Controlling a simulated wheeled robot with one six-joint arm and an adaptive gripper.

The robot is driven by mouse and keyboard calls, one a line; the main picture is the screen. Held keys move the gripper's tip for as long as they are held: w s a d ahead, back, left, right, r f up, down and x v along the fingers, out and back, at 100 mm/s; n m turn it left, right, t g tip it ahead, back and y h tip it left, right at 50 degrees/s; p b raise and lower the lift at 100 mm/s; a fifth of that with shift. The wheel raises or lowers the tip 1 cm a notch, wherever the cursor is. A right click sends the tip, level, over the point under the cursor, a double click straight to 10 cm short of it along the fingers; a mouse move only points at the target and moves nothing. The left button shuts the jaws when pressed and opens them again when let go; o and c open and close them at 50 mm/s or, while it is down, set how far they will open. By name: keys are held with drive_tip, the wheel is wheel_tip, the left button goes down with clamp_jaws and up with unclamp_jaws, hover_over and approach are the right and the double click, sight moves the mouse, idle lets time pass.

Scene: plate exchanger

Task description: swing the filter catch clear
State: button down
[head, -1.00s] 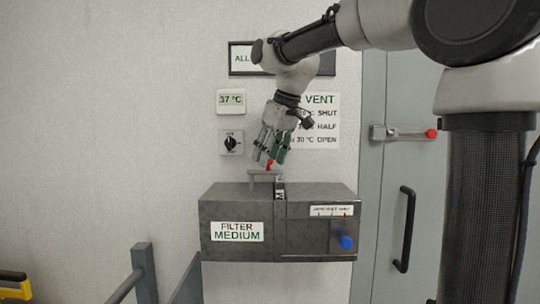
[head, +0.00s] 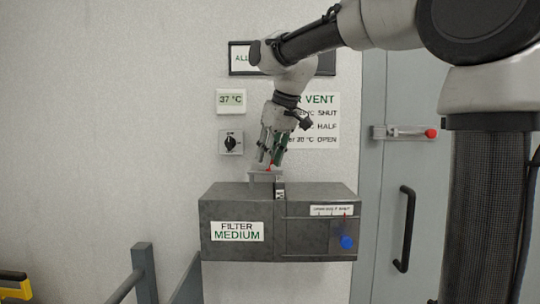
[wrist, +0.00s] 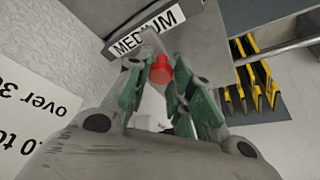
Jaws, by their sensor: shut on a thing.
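The filter box (head: 235,212) is a dark grey case on the wall, labelled "FILTER MEDIUM". The catch's red knob (wrist: 160,69) shows between my green fingers in the wrist view; in the head view only a small red bit (head: 269,168) shows below the fingertips. My gripper (head: 270,158) points down over the box top and is shut on the red knob. The fingers hide most of the catch in the head view, so its exact angle cannot be told.
A blue knob (head: 346,242) sits on the box's right front. A dial (head: 230,143) and a 37 °C display (head: 231,101) are on the wall above. A grey door (head: 385,200) with a red-ended latch is to the right. Grey railings (head: 143,272) stand at lower left.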

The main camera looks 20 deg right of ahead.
drive_tip(key=m, duration=0.2)
drive_tip(key=s+a+m+h, duration=0.1)
drive_tip(key=shift+s+a+m+t, duration=0.1)
drive_tip(key=shift+s+m+t, duration=0.1)
drive_tip(key=shift+m+t, duration=0.15)
drive_tip(key=shift+s+a+r+m+g+h, duration=0.1)
drive_tip(key=shift+a+m+g+h, duration=0.55)
drive_tip(key=shift+m, duration=1.6)
drive_tip(key=shift+s+a+m+g+h, duration=0.2)
drive_tip(key=shift+a+m+h, duration=0.85)
drive_tip(key=shift+m, duration=1.2)
drive_tip(key=shift+s+a+r+m+g+h, duration=0.1)
drive_tip(key=shift+a+m+g+h, duration=0.55)
drive_tip(key=shift+m, duration=1.6)
drive_tip(key=shift+a, duration=0.3)
drive_tip(key=c, duration=1.2)
unclamp_jaws()
drive_tip(key=shift+f, duration=0.15)
